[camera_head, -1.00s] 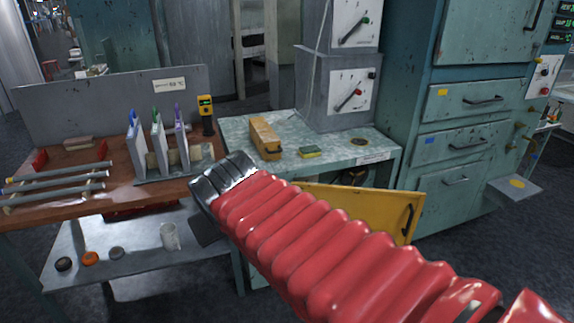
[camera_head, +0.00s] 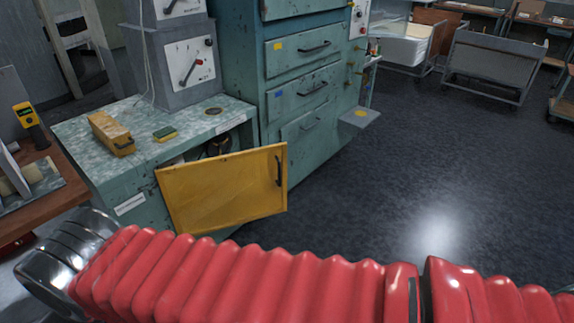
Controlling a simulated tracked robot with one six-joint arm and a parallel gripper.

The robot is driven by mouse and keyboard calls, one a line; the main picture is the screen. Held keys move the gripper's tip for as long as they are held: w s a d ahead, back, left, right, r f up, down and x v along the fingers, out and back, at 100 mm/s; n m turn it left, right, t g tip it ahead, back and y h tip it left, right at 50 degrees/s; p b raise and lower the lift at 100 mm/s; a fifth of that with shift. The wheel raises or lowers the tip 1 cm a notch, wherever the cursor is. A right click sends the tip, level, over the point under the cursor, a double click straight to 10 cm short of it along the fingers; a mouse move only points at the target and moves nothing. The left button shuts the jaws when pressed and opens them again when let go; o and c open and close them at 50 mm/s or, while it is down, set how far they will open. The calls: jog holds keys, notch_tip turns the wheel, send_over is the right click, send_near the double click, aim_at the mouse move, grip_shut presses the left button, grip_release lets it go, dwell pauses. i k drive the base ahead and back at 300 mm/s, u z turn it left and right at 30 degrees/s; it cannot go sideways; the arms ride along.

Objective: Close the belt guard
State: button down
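The belt guard appears to be the yellow hinged panel (camera_head: 225,190) on the front of the teal cabinet (camera_head: 145,190). It stands open, swung out from the cabinet, with a dark handle (camera_head: 278,171) near its right edge. Part of a dark round part (camera_head: 218,146) shows in the opening behind it. My red bellows-covered arm crosses the bottom of the view, in front of the panel's lower side. The arm's metal end is at lower left. My gripper's fingers do not show.
A yellow box (camera_head: 111,134) and a green-yellow sponge (camera_head: 165,134) lie on the cabinet top. A tall teal drawer cabinet (camera_head: 300,70) stands to its right. A wooden bench (camera_head: 62,190) is at left. The dark floor (camera_head: 430,170) at right is clear, with carts farther back.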

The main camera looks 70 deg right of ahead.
aim_at(275, 170)
jog(key=k, duration=1.3)
jog(key=z, duration=0.45)
jog(key=i, duration=1)
jog(key=z, duration=0.55)
jog(key=i, duration=0.8)
